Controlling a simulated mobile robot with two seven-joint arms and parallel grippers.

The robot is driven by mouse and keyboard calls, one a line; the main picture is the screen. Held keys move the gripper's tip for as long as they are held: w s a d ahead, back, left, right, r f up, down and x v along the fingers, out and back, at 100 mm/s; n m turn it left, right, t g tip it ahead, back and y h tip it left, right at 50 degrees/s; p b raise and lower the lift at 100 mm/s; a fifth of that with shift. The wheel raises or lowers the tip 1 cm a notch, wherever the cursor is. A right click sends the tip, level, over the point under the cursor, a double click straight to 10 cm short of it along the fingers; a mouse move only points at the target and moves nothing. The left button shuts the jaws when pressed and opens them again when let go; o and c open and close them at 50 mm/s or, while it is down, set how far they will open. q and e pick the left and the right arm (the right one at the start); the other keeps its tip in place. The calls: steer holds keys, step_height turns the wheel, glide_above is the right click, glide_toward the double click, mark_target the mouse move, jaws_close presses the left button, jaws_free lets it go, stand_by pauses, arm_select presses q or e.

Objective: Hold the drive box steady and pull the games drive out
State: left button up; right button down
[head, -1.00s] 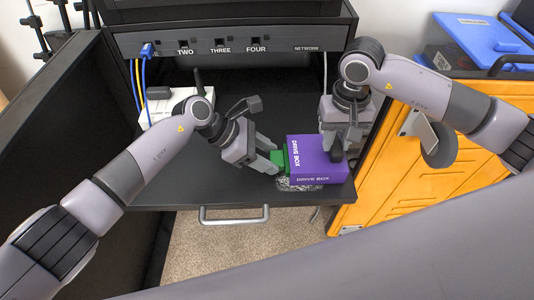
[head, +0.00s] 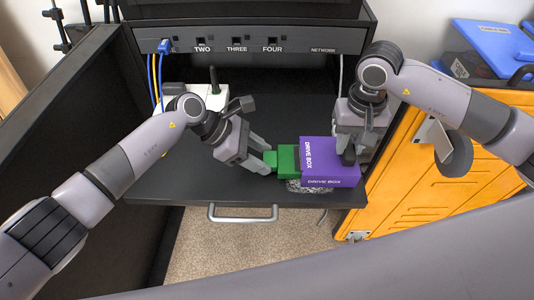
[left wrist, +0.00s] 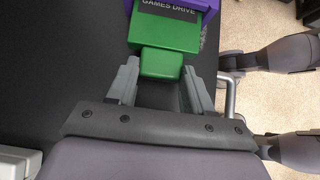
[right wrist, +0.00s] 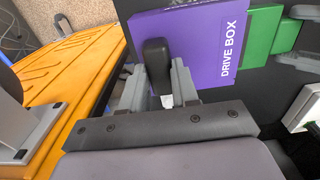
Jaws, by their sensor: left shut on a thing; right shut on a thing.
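The purple drive box (head: 330,165) sits near the front right of the black shelf. It also shows in the right wrist view (right wrist: 190,40). The green games drive (head: 287,160) sticks out of the box's left side, with its label at the box edge in the left wrist view (left wrist: 165,32). My left gripper (head: 268,164) is shut on the drive's narrower green end (left wrist: 160,63). My right gripper (head: 350,150) is shut on the box at its right side, on a dark upright handle (right wrist: 157,62). The drive's inner end is hidden in the box.
A speckled grey thing (head: 308,187) shows under the box's front edge. A black network panel (head: 250,44) with numbered ports stands behind. A white router (head: 190,98) is at the back left. An orange cabinet (head: 430,185) stands right. The shelf's middle is clear.

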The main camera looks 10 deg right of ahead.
arm_select(q)
steer(key=shift+w+a+r, duration=0.1)
steer(key=shift+w+a, duration=0.25)
steer(key=shift+a, duration=1.15)
steer(key=shift+w+a+f, duration=0.1)
steer(key=shift+w+a, duration=0.3)
steer(key=shift+a, duration=1.05)
steer(key=shift+w+a+r, duration=0.1)
steer(key=shift+w+a, duration=0.25)
steer(key=shift+a, duration=1.15)
